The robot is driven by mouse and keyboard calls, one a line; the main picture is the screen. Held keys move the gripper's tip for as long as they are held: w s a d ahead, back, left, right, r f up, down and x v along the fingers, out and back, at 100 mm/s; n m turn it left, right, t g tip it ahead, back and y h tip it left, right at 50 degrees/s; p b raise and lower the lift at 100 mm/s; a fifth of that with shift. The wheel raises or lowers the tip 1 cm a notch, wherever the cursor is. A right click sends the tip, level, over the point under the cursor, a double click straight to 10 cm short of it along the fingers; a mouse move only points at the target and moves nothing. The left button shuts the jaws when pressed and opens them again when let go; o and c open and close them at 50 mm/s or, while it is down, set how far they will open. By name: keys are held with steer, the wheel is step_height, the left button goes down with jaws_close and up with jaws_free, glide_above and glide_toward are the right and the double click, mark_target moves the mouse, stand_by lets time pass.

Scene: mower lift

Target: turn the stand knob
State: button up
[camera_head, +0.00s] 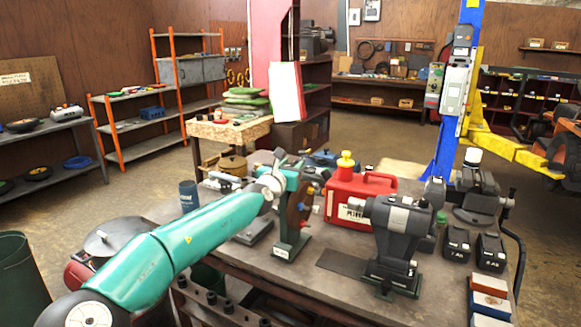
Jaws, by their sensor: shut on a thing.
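The green stand (291,237) is upright on the workbench, with a labelled foot. A brown disc (296,206) with small coloured knobs is on its right side. My teal arm reaches in from the lower left. My gripper (287,166) is at the top of the stand, shut on the stand knob. The fingertips and the held knob are small and largely hidden by my wrist and the stand, so the knob's angle cannot be told.
A red jerrycan (352,205) with a yellow cap stands close behind the stand. A dark bench grinder-like machine (398,232) is to the right. Two black batteries (473,248) and a vise (478,190) are farther right. A blue can (189,196) stands left.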

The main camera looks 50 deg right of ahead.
steer(key=shift+w+m+g+h, duration=0.1)
steer(key=shift+m+g+h, duration=0.25)
steer(key=shift+m+g, duration=1)
steer(key=shift+m+g+h, duration=0.35)
steer(key=shift+m+g, duration=0.4)
steer(key=shift+g, duration=1.1)
steer(key=m+g, duration=0.2)
steer(key=g, duration=0.1)
steer(key=m+g+y, duration=0.1)
steer(key=m+g, duration=0.1)
steer(key=g, duration=0.2)
steer(key=shift+d+m, duration=0.15)
steer(key=shift+m, duration=0.15)
steer(key=m+g+y, duration=0.2)
steer(key=m+g, duration=0.1)
steer(key=g, duration=0.1)
steer(key=shift+y, duration=0.4)
steer(key=shift+f+m+g+y, duration=0.15)
steer(key=shift+m+g+y, duration=0.5)
steer(key=shift+g, duration=0.35)
steer(key=shift+s+f+m+g+y, duration=0.1)
steer(key=shift+s+m+g+y, duration=0.1)
steer(key=shift+m+g+y, duration=0.9)
steer(key=shift+m+y, duration=0.25)
steer(key=shift+y, duration=0.3)
steer(key=o, duration=1)
steer(key=shift+c, duration=0.2)
